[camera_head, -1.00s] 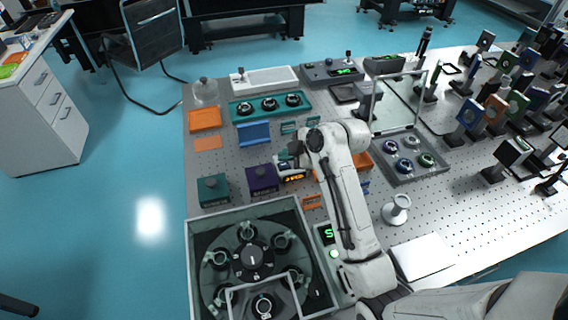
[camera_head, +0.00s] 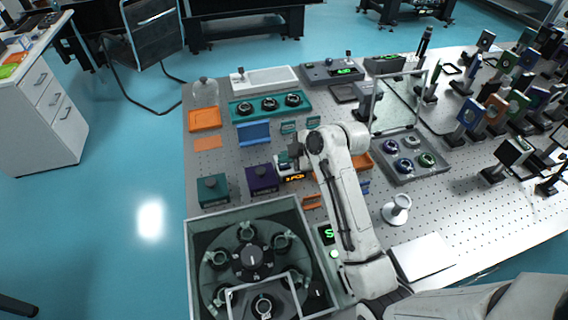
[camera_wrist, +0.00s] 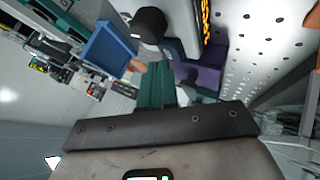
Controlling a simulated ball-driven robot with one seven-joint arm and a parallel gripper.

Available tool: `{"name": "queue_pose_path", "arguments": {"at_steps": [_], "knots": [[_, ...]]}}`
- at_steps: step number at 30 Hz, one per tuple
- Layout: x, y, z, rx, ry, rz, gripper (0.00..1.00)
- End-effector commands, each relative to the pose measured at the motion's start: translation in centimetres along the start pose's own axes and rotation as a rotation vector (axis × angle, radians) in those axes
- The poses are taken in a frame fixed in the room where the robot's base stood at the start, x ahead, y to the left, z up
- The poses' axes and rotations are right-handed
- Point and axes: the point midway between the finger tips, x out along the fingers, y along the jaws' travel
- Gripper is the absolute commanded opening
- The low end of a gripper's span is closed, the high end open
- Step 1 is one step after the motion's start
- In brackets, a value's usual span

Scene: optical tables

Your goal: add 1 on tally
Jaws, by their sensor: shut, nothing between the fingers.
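A small pale counter box with a lit orange display (camera_head: 293,177) stands on the perforated table, just right of a purple box (camera_head: 262,178) with a dark knob. I take it for the tally; its digits are too small to read. I cannot tell whether the fingertips touch the counter.
A teal knobbed box (camera_head: 212,190) is left of the purple box. A blue stand (camera_head: 253,133) is behind. A large round carousel tray (camera_head: 199,235) is in front. A green-lit display (camera_head: 328,234) stands near my arm. Orange parts (camera_head: 361,162) lie right of my gripper.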

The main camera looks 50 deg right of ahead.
Motion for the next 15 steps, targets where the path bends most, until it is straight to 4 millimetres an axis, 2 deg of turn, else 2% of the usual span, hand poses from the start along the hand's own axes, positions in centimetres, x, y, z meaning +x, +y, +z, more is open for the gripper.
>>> {"name": "queue_pose_path", "arguments": {"at_steps": [15], "knots": [[0.32,-0.25,0.24,0.0,0.0,-0.001,0.0]]}}
